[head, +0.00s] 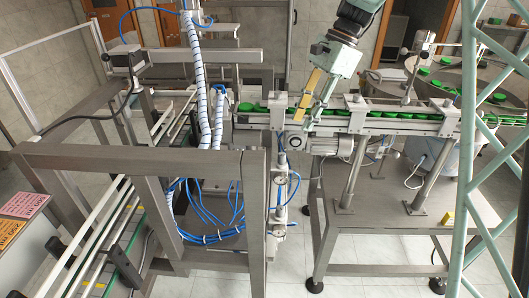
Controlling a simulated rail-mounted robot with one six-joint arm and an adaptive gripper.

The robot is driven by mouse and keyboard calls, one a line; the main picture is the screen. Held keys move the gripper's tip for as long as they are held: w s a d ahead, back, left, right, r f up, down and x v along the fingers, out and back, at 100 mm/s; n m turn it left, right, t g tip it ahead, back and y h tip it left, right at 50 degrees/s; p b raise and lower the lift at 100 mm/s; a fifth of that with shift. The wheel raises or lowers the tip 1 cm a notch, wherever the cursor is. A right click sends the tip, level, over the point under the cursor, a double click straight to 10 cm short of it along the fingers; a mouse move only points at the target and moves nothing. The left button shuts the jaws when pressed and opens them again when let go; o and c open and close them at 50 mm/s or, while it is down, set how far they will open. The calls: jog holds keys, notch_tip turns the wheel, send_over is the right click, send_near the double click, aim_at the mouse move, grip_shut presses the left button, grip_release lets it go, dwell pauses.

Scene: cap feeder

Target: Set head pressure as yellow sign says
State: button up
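A slim vertical unit (280,195) with small round gauge-like parts and blue hoses hangs on the frame below the cap rail, near the middle. A round dark-faced part (297,142) sits just under the rail; I cannot tell if it is a gauge. No pressure value is readable.
The cap rail (390,124) carries several green caps to the right, from a round feeder bowl (440,78). A grey metal frame (150,160) and blue hoses (215,225) fill the left and middle. A pale green lattice post (468,150) stands at the right.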

aim_at(283, 154)
jog(key=shift+w+a+f, duration=0.1)
jog(key=shift+a, duration=0.45)
jog(key=shift+f, duration=0.15)
jog(key=shift+p+x, duration=0.35)
jog(key=shift+x, duration=6.4)
jog(key=c, duration=0.8)
jog(key=shift+c, duration=0.2)
